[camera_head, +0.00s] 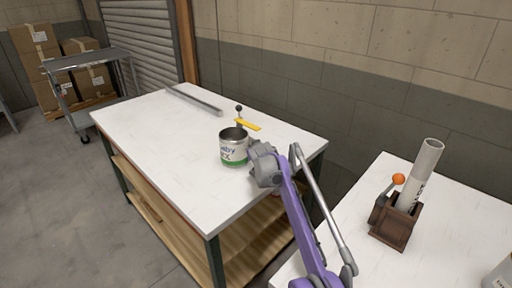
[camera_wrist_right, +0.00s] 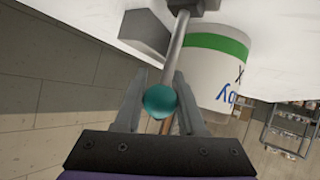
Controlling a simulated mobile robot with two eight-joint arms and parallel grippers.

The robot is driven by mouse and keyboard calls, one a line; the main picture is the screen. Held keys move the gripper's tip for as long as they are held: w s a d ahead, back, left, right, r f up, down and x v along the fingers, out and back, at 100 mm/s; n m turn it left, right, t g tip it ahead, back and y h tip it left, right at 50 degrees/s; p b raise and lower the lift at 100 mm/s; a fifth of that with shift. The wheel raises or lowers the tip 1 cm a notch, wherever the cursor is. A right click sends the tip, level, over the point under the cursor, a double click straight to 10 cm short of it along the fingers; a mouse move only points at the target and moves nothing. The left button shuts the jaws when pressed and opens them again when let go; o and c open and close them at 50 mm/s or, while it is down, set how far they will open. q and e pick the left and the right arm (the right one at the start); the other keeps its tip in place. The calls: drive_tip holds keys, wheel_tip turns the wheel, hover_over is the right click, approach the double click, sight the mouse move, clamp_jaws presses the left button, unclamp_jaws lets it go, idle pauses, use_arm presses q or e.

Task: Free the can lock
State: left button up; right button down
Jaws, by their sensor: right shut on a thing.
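A white can (camera_head: 235,150) with a green band and dark lettering stands upright on the white table (camera_head: 165,130). Its top looks open. In the right wrist view the can (camera_wrist_right: 215,62) appears upside down at upper right. A lever with a teal ball knob (camera_wrist_right: 160,101) on a grey rod (camera_wrist_right: 177,50) runs beside the can. My right gripper (camera_head: 259,150) is just right of the can, its fingers shut on the teal knob in the wrist view. In the head view the gripper hides the knob. My left gripper is out of view.
Behind the can are a dark ball-topped stick (camera_head: 238,110) and a yellow bar (camera_head: 247,125). A long grey bar (camera_head: 193,100) lies at the table's back edge. On the right table, a brown holder (camera_head: 396,222) carries a grey tube (camera_head: 424,165) and an orange-knobbed lever (camera_head: 398,179).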

drive_tip(key=c, duration=0.5)
unclamp_jaws()
drive_tip(key=shift+b+v, duration=0.7)
drive_tip(key=shift+v, duration=0.1)
drive_tip(key=v, duration=0.9)
drive_tip(key=shift+s, duration=0.1)
